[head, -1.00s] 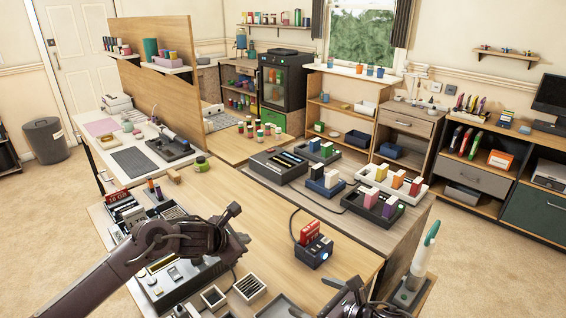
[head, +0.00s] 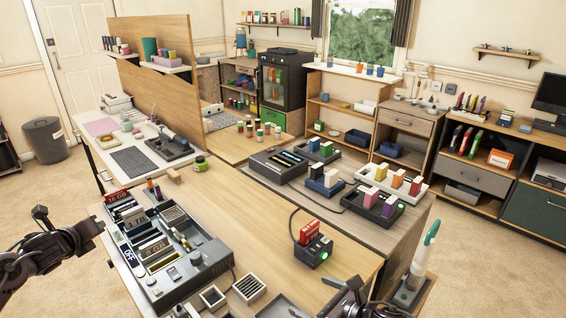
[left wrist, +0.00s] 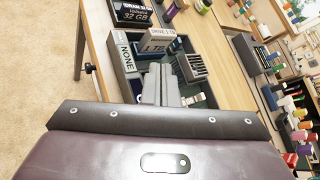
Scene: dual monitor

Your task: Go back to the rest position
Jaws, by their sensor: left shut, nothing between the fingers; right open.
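My left gripper (head: 92,228) is shut and empty in the head view, at the left, off the near-left edge of the wooden table. Its shut fingers also show in the left wrist view (left wrist: 160,85), in front of the grey tray of parts. My right gripper (head: 350,300) is at the bottom edge of the head view, partly cut off; it is open, with nothing seen in it. The grey parts tray (head: 200,272) lies on the table between the two grippers, apart from both.
A small dark dock (head: 314,252) with a red module (head: 309,232) in it and a green light stands on the table. Small trays (head: 228,292) lie at the near edge. The table's middle (head: 235,215) is clear. A stand with a white-and-green tool (head: 418,268) is at the right.

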